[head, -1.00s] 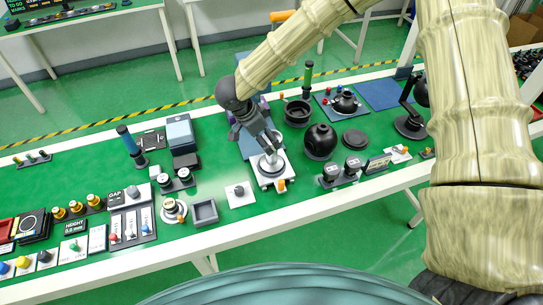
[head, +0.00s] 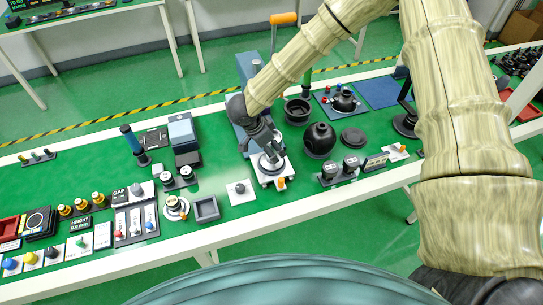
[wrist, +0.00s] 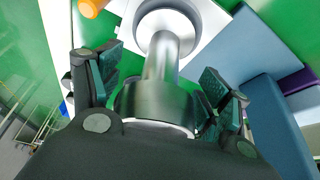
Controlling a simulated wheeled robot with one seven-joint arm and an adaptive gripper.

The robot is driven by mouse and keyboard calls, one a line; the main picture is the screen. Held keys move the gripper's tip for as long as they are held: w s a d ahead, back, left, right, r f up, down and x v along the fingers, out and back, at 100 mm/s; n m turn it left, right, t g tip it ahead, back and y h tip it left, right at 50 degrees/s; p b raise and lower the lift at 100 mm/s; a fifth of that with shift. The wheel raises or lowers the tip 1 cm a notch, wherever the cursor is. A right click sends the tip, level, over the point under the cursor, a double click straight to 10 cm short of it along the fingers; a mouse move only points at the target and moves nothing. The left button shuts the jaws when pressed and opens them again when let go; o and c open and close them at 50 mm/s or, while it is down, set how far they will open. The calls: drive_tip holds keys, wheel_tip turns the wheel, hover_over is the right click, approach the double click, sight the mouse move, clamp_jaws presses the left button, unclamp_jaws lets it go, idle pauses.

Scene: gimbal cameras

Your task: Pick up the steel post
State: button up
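The steel post (wrist: 162,60) stands on a white square base in the wrist view. It has a round foot, a narrow shaft and a wider shiny part close to my palm. In the head view its white base (head: 270,179) is on the green bench, and my gripper hides most of the post. My gripper (wrist: 163,82) is open, with one finger on each side of the post. I see no clear grip on it. In the head view my gripper (head: 269,152) is low over the base.
A blue-grey upright block (head: 246,75) stands behind the post. A black sphere (head: 320,140) is to the right, and a small grey tray (head: 206,209) and a white plate with a knob (head: 240,192) are to the left. An orange knob (head: 281,183) sits at the base's front.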

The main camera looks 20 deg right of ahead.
clamp_jaws()
drive_tip(key=shift+w+r, duration=0.1)
drive_tip(key=shift+r, duration=0.1)
